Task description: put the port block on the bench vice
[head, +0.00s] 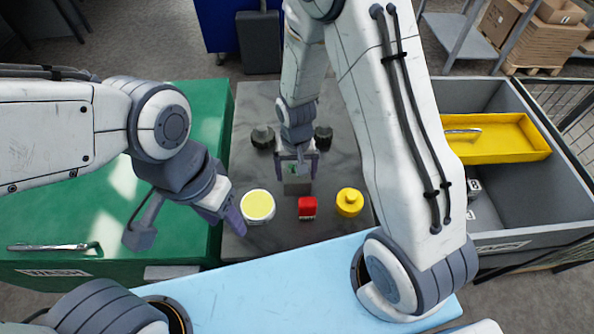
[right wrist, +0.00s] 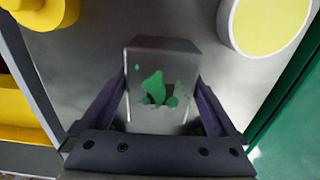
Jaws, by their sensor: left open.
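A grey block (head: 297,187) with green patches, which looks like the port block, is at the middle of the dark grey worktop. It fills the middle of the right wrist view (right wrist: 160,110). My right gripper (head: 297,160) reaches down from above with a finger (right wrist: 107,100) on each side of the block. Both fingers appear to press against it. I cannot tell whether the block touches the worktop. My left gripper (head: 234,222) is open and empty, left of the yellow-lidded round tub. I cannot clearly make out a bench vice.
On the grey worktop (head: 250,105) stand a yellow-lidded tub (head: 257,206), a red object (head: 307,208), a yellow object (head: 349,202) and two dark round objects (head: 263,137) (head: 323,137). A green surface (head: 190,210) is left. A grey bin (head: 510,225) with a yellow tray (head: 500,143) is right.

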